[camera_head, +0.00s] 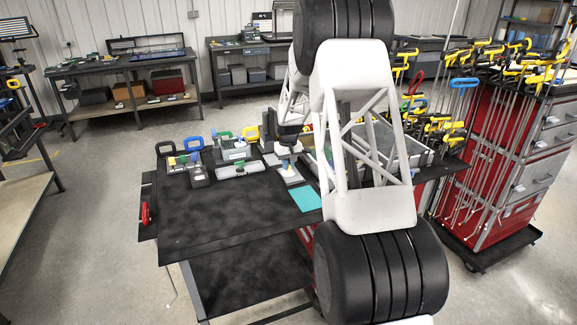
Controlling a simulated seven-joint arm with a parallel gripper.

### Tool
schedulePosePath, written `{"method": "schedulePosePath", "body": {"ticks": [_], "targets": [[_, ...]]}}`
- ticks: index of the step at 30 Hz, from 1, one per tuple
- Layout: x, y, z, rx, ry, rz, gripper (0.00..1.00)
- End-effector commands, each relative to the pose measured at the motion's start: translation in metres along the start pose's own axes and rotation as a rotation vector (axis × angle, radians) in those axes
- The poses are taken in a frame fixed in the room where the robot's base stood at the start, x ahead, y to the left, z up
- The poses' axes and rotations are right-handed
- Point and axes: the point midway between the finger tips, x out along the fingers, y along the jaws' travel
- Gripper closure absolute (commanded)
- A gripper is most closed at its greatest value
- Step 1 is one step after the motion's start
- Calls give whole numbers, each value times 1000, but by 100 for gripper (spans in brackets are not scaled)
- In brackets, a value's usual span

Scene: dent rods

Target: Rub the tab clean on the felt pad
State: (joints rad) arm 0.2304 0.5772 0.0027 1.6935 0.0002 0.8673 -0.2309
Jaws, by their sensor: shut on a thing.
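My gripper (288,152) points down over the back right of the black work table (225,215), partly hidden by my own arm. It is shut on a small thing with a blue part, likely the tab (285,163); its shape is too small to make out. Just below it is a light grey flat block (291,175); I cannot tell whether the held thing touches it. A flat teal pad (306,199), which may be the felt pad, lies on the table in front of this block, to the right.
Fixtures with blue, green and yellow handles (225,150) stand along the back of the table. A grey tray (400,150) is behind my arm. A red-handled tool (145,213) is at the left edge. The table's front and middle are clear.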

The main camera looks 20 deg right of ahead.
Motion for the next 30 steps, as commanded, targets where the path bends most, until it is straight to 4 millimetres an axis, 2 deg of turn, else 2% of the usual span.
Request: {"method": "schedulePosePath", "body": {"ticks": [6,17,30], "targets": [[1,0,-7,0,0,0,100],[1,0,-8,0,-1,0,100],[3,0,7,0,-4,-1,100]]}}
